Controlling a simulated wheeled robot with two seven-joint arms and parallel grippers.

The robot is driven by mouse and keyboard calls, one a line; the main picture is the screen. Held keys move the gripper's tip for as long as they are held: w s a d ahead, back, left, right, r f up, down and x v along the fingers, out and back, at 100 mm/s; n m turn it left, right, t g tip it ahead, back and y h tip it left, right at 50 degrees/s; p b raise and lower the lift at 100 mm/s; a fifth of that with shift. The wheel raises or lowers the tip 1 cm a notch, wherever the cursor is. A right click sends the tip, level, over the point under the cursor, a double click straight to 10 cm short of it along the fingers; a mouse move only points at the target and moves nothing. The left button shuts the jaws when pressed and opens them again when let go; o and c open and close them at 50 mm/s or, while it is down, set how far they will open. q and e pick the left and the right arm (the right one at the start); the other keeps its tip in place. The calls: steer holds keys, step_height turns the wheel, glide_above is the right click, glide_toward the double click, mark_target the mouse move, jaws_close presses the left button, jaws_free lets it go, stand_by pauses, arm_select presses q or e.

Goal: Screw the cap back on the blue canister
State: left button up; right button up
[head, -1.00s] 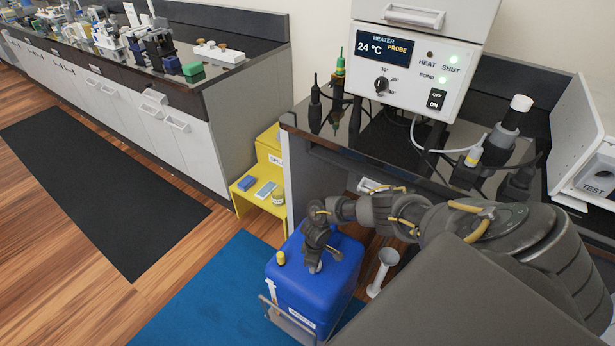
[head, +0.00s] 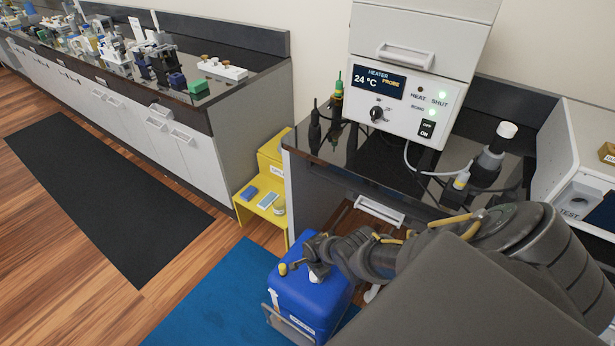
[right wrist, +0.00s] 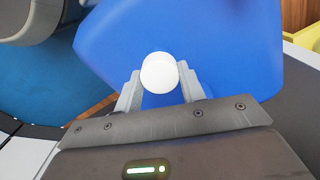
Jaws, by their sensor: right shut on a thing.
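The blue canister (head: 306,302) stands on the floor in a frame at the blue mat, and its blue top fills much of the right wrist view (right wrist: 225,50). My right gripper (head: 317,273) is over the canister's top. It is shut on a round white cap (right wrist: 159,73), which sits between the two fingertips with the blue top behind it. The cap's lower side is hidden, so I cannot tell whether it is seated on the opening. A small yellow cap (head: 283,269) is on the canister's left side. My left gripper is out of view.
A yellow step stand (head: 264,206) with small items is behind the canister. A white piece shows right of the canister, mostly hidden.

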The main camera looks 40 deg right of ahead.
steer(key=m, duration=0.4)
steer(key=shift+s, duration=0.2)
steer(key=o, duration=1.2)
steer(key=shift+d, duration=0.1)
